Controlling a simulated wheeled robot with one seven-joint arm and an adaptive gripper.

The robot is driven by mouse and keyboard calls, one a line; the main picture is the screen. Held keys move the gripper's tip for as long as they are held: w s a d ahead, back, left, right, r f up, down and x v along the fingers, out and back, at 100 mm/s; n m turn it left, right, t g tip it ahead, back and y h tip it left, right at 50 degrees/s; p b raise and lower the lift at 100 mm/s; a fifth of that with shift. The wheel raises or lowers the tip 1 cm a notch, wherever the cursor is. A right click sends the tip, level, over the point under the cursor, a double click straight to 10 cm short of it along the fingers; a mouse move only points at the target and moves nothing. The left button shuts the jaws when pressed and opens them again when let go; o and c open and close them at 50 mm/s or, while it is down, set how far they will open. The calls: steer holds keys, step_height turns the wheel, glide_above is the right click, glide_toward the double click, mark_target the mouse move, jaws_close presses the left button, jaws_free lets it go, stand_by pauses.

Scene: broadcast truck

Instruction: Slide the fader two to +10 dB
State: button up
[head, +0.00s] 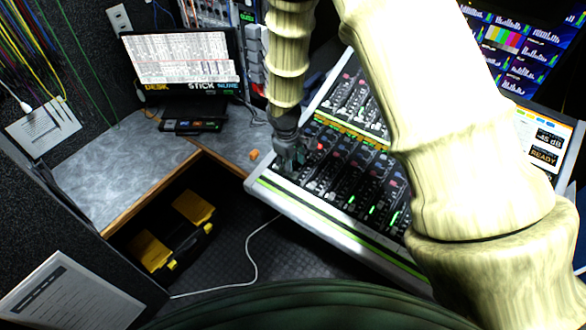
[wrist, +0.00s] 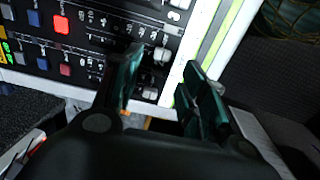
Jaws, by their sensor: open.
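The mixing console (head: 345,185) slopes across the middle of the head view, with rows of coloured knobs, lit green strips and a pale front edge. My gripper (head: 290,155) is over its left front corner, pointing down. In the wrist view, my gripper (wrist: 163,82) has its two dark green fingers apart with nothing held between them. Pale fader caps, including one cap (wrist: 162,54) and another cap (wrist: 150,93), show between or just beyond the fingers. I cannot tell which is fader two or whether a finger touches one. A screen (head: 546,145) at right reads -45 dB and READY.
A laptop (head: 185,65) stands on the grey desk (head: 105,165) at left. A small orange object (head: 253,155) lies by the console's left edge. A black and yellow case (head: 175,235) sits below the desk. Monitors (head: 525,45) stand behind the console at right.

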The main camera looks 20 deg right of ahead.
steer(key=shift+s+d+f, duration=0.1)
steer(key=shift+s+f, duration=0.1)
steer(key=shift+f, duration=0.55)
steer(key=shift+w+d+f+p, duration=0.15)
steer(key=shift+f+p, duration=0.25)
steer(key=shift+f, duration=0.45)
steer(key=shift+w+d+f+p, duration=0.1)
steer(key=shift+f+p, duration=0.25)
steer(key=shift+f, duration=0.5)
steer(key=shift+f, duration=0.15)
jaws_close()
